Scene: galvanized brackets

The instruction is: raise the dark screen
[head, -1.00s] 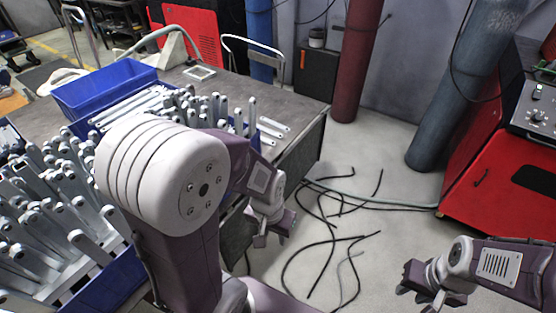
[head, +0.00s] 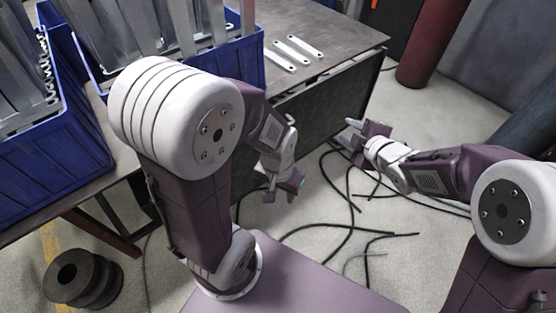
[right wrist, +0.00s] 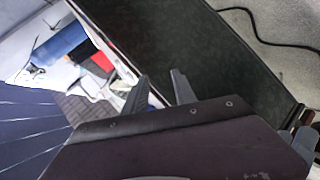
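The dark screen (head: 325,112) is a flat, dark panel hanging upright along the side of the metal table, below its top edge. It also shows large in the right wrist view (right wrist: 205,45). My left gripper (head: 281,190) is in front of the screen's lower left part, with its fingers apart and nothing visible between them. My right gripper (head: 349,133) is near the screen's right end, pointing left. In the right wrist view its two fingers (right wrist: 158,90) are apart and empty, with the screen beyond them. Whether either gripper touches the screen is unclear.
The table top (head: 335,25) holds several flat brackets (head: 298,48). Blue crates (head: 235,68) full of brackets stand at left. Black cables (head: 345,190) lie on the floor below the grippers. Dark rings (head: 80,277) are at lower left. A red cylinder (head: 435,45) stands behind.

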